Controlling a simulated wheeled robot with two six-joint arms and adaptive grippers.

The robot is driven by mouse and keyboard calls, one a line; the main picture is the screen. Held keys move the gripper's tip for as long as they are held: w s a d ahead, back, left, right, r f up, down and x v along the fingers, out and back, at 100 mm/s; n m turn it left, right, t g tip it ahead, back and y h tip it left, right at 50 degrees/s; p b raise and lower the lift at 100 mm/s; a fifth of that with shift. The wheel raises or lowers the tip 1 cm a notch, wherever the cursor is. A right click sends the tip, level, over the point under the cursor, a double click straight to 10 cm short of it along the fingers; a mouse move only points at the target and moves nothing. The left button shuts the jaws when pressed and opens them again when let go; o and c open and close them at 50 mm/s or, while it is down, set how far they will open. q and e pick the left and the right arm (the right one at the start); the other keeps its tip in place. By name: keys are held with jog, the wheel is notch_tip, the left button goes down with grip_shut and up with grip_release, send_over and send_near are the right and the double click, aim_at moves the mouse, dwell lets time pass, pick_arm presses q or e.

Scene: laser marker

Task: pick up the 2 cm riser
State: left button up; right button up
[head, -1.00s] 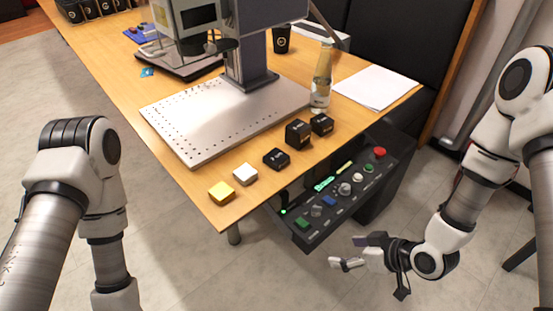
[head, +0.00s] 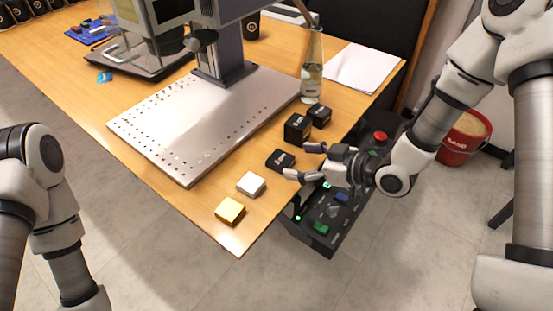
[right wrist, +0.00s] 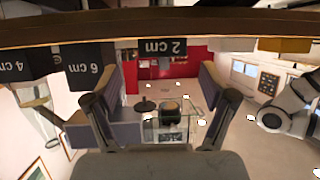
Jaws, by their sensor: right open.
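The 2 cm riser (head: 281,160) is a low, flat black block on the table near its right edge. In the right wrist view the riser (right wrist: 162,48) shows its "2 cm" label upside down, ahead of my fingers and between their lines. My right gripper (head: 304,162) is open at the table's edge, just right of the riser, its fingers pointing at it. Both open fingers also show in the right wrist view (right wrist: 158,108), with nothing between them. My left arm is at the left of the head view, but its gripper is out of view.
The taller 6 cm block (head: 297,130) and the 4 cm block (head: 320,115) stand behind the riser. A bottle (head: 312,70) stands farther back. A control panel (head: 325,225) lies below the table's edge.

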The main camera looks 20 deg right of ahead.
aim_at(282, 159)
jog(key=x, duration=0.5)
jog(key=shift+a+b, duration=0.2)
jog(key=shift+b, duration=0.1)
jog(key=shift+s+d, duration=0.1)
jog(key=shift+c, duration=1.4)
jog(key=c, duration=1.1)
jog(key=shift+o, duration=0.2)
